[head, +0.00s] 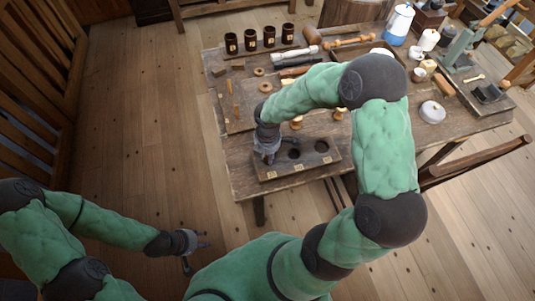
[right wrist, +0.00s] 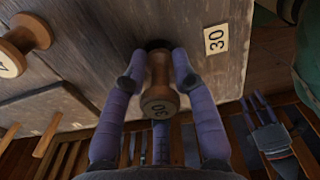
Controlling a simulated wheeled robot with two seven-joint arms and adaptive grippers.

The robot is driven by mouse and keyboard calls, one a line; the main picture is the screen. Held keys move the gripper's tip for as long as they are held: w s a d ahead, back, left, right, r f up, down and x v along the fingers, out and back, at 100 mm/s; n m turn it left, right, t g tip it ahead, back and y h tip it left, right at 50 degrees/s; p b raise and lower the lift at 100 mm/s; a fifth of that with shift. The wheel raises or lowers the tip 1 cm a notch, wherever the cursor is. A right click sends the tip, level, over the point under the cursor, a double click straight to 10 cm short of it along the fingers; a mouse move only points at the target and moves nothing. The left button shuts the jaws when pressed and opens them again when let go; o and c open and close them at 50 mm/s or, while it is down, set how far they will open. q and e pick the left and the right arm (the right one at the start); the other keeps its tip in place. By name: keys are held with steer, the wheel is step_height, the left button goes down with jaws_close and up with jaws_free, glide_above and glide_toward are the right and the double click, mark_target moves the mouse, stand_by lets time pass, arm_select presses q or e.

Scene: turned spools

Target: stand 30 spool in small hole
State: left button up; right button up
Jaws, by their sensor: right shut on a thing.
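The wooden spool marked 30 (right wrist: 160,98) is between the two fingers of my right gripper (right wrist: 160,72) in the right wrist view. Its numbered end faces the camera. Its far end is at a dark hole (right wrist: 153,44) beside a label reading 30 (right wrist: 215,39); I cannot tell whether it is inside. In the head view my right gripper (head: 266,157) is over the left end of the wooden hole block (head: 312,170), hiding that hole and the spool. Two other dark holes show to its right. My left gripper (head: 200,242) is open and empty, away from the table.
Other spools (head: 296,123) stand behind the block; one (right wrist: 22,44) shows at upper left in the right wrist view. Several dark cups (head: 250,40) line the table's back. Tools and a white jar (head: 432,112) are at right. A chair (head: 475,162) stands at the right edge.

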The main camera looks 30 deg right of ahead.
steer(key=shift+f+b, duration=0.45)
steer(key=shift+f, duration=0.25)
stand_by(0.9)
steer(key=shift+s+a+f, duration=0.15)
steer(key=shift+s+f, duration=0.2)
steer(key=shift+f, duration=0.05)
steer(key=o, duration=0.7)
steer(key=shift+o, duration=1)
steer(key=shift+f, duration=0.1)
steer(key=shift+w, duration=0.1)
steer(key=o, duration=0.6)
steer(key=shift+o, duration=1.1)
